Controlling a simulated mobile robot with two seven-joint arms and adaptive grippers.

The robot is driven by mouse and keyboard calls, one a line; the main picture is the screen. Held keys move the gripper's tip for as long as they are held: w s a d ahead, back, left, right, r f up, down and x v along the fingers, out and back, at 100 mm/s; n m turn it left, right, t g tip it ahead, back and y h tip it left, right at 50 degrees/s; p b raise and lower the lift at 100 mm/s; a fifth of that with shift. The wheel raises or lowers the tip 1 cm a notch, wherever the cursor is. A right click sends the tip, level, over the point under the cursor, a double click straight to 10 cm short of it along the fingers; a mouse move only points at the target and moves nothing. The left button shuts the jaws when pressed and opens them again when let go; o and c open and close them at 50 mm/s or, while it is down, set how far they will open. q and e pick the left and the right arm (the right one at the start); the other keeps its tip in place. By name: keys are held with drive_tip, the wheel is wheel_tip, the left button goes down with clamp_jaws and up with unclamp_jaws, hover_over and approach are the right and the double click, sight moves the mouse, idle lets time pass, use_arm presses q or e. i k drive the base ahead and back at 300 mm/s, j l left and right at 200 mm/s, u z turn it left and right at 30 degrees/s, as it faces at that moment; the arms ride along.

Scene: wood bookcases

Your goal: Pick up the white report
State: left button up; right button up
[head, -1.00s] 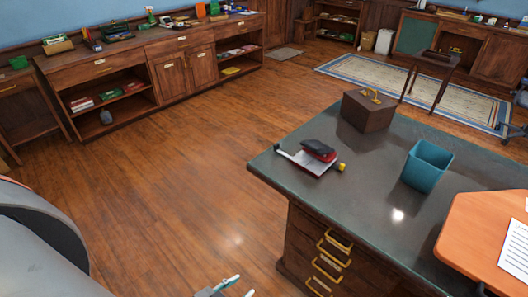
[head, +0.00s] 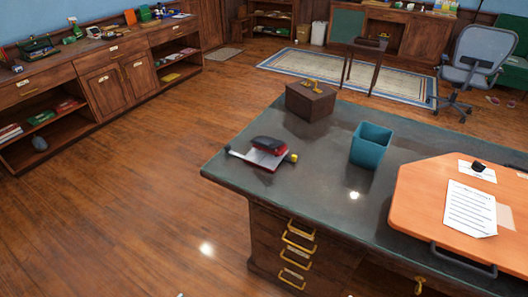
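A white sheet with lines of dark print (head: 470,208), which looks like the report, lies flat on an orange board (head: 415,205) at the right of the head view. A smaller white paper (head: 478,171) with a small black object (head: 478,166) on it lies just behind the sheet. A pale sheet (head: 505,219) shows at its right. Nothing covers the printed sheet. Neither gripper can be made out; only tiny pale specks show at the bottom edge.
The dark-topped desk (head: 320,160) carries a teal bin (head: 370,146), a brown box (head: 311,101) and a red-and-black object on white paper (head: 264,155). An office chair (head: 475,65) stands at the back right. The wood floor at left is clear.

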sight(471, 212)
drive_tip(key=z, duration=1.6)
